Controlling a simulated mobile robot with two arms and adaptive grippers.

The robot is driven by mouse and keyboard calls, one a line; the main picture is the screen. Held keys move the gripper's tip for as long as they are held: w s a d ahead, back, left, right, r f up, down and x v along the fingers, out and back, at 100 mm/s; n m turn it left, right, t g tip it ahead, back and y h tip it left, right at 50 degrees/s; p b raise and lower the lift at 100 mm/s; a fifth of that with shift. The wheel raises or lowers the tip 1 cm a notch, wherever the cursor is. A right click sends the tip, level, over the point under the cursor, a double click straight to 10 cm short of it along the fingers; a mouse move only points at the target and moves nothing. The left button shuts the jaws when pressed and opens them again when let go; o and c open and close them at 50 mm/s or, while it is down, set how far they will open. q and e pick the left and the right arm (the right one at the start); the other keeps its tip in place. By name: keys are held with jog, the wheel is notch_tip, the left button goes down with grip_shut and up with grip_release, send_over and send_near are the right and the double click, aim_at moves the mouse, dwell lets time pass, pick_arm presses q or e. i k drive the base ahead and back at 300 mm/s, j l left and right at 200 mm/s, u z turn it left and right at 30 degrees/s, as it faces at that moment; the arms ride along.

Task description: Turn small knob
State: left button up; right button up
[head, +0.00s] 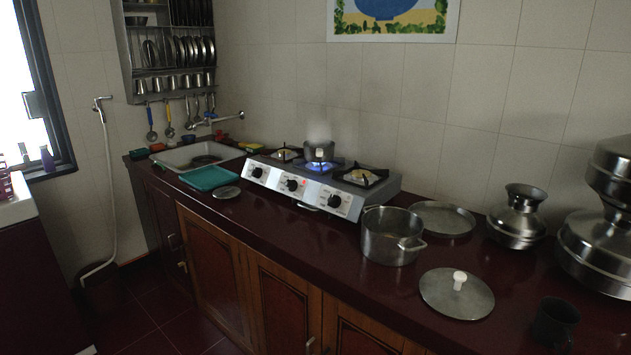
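A silver gas stove (312,195) stands on the dark red counter. Its front panel carries three black knobs: a left knob (257,172), a middle knob (292,185) and a right knob (334,201). The left and middle knobs look smaller than the right one. A red spot shows beside the middle knob. A blue flame (318,166) burns under a small steaming pot (318,151) on the middle burner. The left and right burners show no flame. Neither of my grippers is in view.
A steel pot (391,236), a round tray (442,219) and a lid with a white handle (457,293) sit right of the stove. A teal tray (208,177) lies by the sink (180,158). The counter's front edge (290,246) is mostly clear.

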aim_at(293, 187)
jog(key=i+j+z, duration=0.15)
jog(key=i+j, duration=0.25)
jog(key=i+j+z, duration=0.2)
jog(key=i+j, duration=0.15)
jog(key=j, duration=0.15)
jog(key=i+j+z, duration=0.15)
jog(key=i+j, duration=0.15)
jog(key=j, duration=0.2)
